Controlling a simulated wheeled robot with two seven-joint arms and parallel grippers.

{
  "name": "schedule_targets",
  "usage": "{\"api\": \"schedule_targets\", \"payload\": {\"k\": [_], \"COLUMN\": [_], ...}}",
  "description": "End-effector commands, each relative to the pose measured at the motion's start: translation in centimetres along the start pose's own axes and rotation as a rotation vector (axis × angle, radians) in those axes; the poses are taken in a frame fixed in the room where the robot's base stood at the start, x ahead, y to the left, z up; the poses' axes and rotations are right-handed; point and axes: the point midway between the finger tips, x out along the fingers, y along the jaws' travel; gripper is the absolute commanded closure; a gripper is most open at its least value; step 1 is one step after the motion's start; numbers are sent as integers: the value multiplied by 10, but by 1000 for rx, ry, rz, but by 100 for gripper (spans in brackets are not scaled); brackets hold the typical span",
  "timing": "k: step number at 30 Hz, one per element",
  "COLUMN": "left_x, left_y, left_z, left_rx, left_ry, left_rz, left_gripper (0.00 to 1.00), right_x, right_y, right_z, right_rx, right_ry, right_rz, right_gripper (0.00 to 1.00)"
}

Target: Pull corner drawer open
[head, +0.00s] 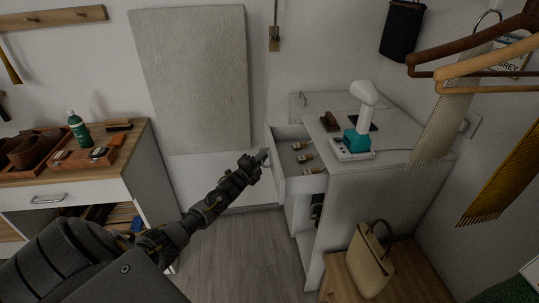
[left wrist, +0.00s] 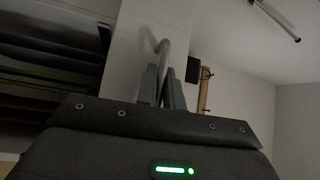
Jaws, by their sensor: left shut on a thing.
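The corner drawer (head: 302,184) is part of the white corner cabinet (head: 357,203) and stands pulled out to the left, with several small brushes lying inside. My left gripper (head: 263,157) is at the drawer's front in the head view. In the left wrist view, the fingers of the left gripper (left wrist: 161,88) are closed around a curved metal handle (left wrist: 163,50) on the pale drawer front (left wrist: 133,60). The handle is mostly hidden by the gripper in the head view. My right gripper is not in view.
A white and teal device (head: 357,135) stands on the cabinet top. A wooden-topped dresser (head: 150,165) is at the left. A beige handbag (head: 370,262) sits on a wooden bench at the lower right. Hangers (head: 470,60) hang at the upper right. Floor (head: 235,245) between the furniture is clear.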

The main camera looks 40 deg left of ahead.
Motion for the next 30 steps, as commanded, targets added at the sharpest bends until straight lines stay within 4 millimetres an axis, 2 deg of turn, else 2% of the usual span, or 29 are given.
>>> {"api": "schedule_targets", "payload": {"k": [3, 10, 16, 26, 27, 30], "left_x": [-17, -36, -41, -41, -41, -41], "left_y": [-3, -7, -9, -9, -8, -9], "left_z": [16, 34, 39, 40, 40, 40], "left_rx": [2, -1, -1, -1, -1, -1], "left_ry": [1, 0, 0, 0, 0, 0], "left_rz": [5, 4, 2, 3, 3, 2], "left_gripper": [100, 100, 100, 100, 86, 73], "right_x": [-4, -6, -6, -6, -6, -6], "right_y": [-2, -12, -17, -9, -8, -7], "right_z": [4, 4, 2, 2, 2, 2], "right_rx": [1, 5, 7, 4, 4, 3], "right_ry": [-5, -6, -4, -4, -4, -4], "right_rz": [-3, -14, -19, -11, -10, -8], "right_gripper": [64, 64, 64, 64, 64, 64]}}
